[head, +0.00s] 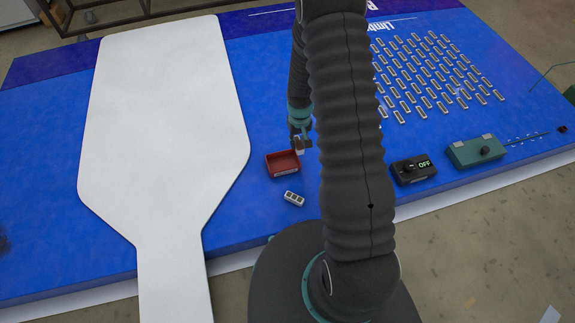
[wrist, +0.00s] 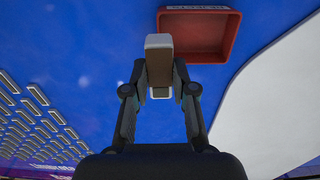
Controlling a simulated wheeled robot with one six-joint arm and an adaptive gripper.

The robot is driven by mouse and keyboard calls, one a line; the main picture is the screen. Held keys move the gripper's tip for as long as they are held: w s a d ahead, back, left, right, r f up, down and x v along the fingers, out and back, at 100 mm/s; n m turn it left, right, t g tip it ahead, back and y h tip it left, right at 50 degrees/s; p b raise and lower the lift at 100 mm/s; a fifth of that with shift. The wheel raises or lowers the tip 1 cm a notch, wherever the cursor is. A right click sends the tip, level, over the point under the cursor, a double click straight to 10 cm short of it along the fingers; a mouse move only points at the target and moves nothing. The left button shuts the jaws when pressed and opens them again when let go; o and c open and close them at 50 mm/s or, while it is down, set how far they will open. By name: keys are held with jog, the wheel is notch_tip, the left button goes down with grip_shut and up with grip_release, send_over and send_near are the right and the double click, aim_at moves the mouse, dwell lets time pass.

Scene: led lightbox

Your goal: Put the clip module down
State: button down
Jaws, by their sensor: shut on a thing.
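My gripper (head: 301,142) is over the blue table, just beyond the right back corner of a small red tray (head: 283,174). In the wrist view my gripper (wrist: 159,72) is shut on a small pale clip module (wrist: 158,42), which stands out between the fingertips. The module also shows as a small white bit in the head view (head: 299,151). The red tray is ahead and to the right in the wrist view (wrist: 228,36). I cannot tell how high the module is above the table.
A pale module with dark slots (head: 293,198) lies in front of the tray. A large white paddle-shaped panel (head: 165,110) lies at left. Rows of small modules (head: 430,75) lie at right. A black box reading OFF (head: 413,170) and a teal box (head: 476,151) stand at front right.

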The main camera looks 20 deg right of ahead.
jog(key=w+d+b, duration=0.2)
jog(key=w+d, duration=0.1)
jog(key=d, duration=0.2)
send_over(283, 166)
notch_tip(283, 166, down, 6)
jog(key=shift+r, duration=0.2)
jog(key=shift+f, duration=2)
jog(key=shift+f+b, duration=0.2)
jog(key=shift+b, duration=0.2)
jog(key=c, duration=0.9)
grip_release()
jog(key=shift+c, duration=0.2)
